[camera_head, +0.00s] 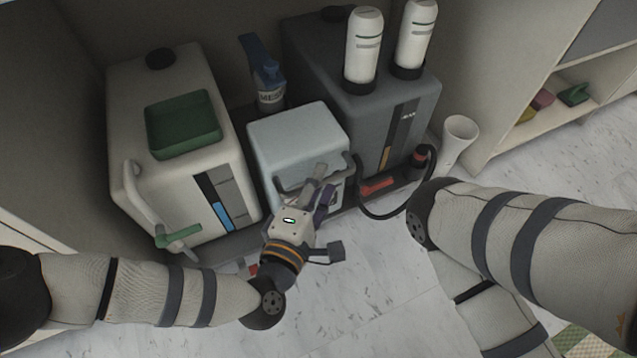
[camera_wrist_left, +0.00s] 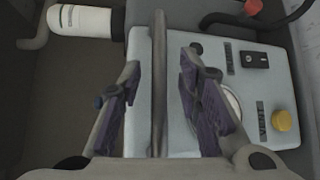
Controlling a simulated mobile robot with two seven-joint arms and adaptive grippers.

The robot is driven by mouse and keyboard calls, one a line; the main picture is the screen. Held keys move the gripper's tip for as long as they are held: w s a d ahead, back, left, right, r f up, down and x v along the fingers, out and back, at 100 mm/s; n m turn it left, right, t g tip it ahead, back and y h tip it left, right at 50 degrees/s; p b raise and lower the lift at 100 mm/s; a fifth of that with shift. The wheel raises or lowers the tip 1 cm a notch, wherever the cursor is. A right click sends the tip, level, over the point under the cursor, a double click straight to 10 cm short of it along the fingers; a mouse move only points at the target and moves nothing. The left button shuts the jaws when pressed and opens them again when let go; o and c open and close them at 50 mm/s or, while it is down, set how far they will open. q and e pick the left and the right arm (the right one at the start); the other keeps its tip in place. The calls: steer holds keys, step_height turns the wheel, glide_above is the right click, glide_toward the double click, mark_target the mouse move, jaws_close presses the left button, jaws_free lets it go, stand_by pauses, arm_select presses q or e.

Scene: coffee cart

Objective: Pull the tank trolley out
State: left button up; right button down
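The tank trolley (camera_head: 347,208) is a low dark base in the cart bay. It carries a white tank (camera_head: 185,185) at left, a dark grey tank (camera_head: 385,115) at right and a pale blue-white box (camera_head: 290,135) between them. A grey bar handle (camera_head: 285,188) runs across the front of the box. My left gripper (camera_head: 320,188) is at this handle. In the left wrist view the bar (camera_wrist_left: 159,95) passes between the parted fingers of the gripper (camera_wrist_left: 160,78), with gaps on both sides. My right arm enters at right; its gripper is outside the frame.
A blue-topped bottle (camera_head: 268,85) stands behind the box. Two white cylinders (camera_head: 363,45) stand on the grey tank. A dark hose (camera_head: 385,213) loops at the front right, near a white cup-like tube (camera_head: 458,140). Cabinet walls flank the bay; the floor (camera_head: 385,275) in front is clear.

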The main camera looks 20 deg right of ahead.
arm_select(q)
steer(key=shift+w+d, duration=0.25)
steer(key=shift+w, duration=0.05)
arm_select(e)
steer(key=shift+f, duration=0.1)
arm_select(q)
steer(key=shift+c, duration=0.2)
jaws_close()
steer(key=shift+s, duration=0.15)
